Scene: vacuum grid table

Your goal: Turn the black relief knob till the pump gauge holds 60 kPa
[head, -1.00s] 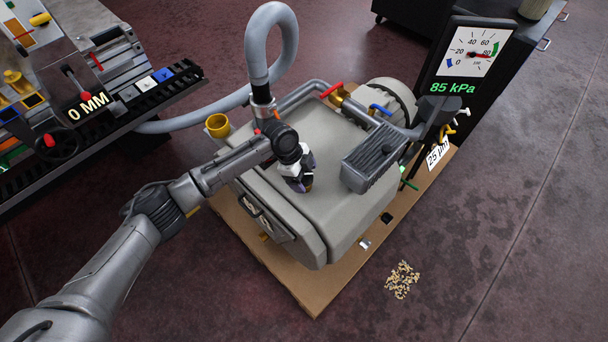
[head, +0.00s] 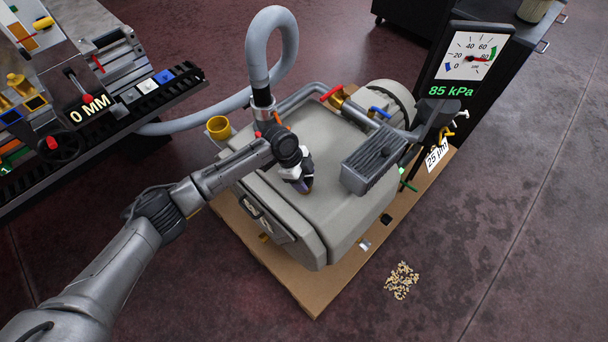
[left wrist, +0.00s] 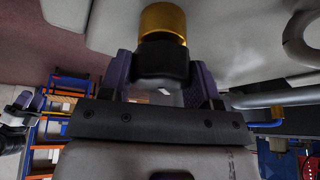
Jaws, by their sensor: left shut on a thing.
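The pump (head: 320,150) is a large grey housing on a brown board. My left gripper (head: 303,186) is low over its top face. In the left wrist view, its purple fingers (left wrist: 163,82) are shut on the black relief knob (left wrist: 163,62), one on each side, with a brass collar (left wrist: 163,22) beyond it. In the head view the knob is hidden by the gripper. The pump gauge (head: 474,55) stands at the upper right with a red needle, and its green readout (head: 451,91) shows 85 kPa. My right gripper is not in view.
A grey hose (head: 254,70) loops up behind my left wrist. A red-handled valve (head: 331,92), a blue lever (head: 380,109) and a dark finned block (head: 370,160) crowd the pump. A yellow cup (head: 218,127) is at its left. Pale pellets (head: 402,280) lie on open floor.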

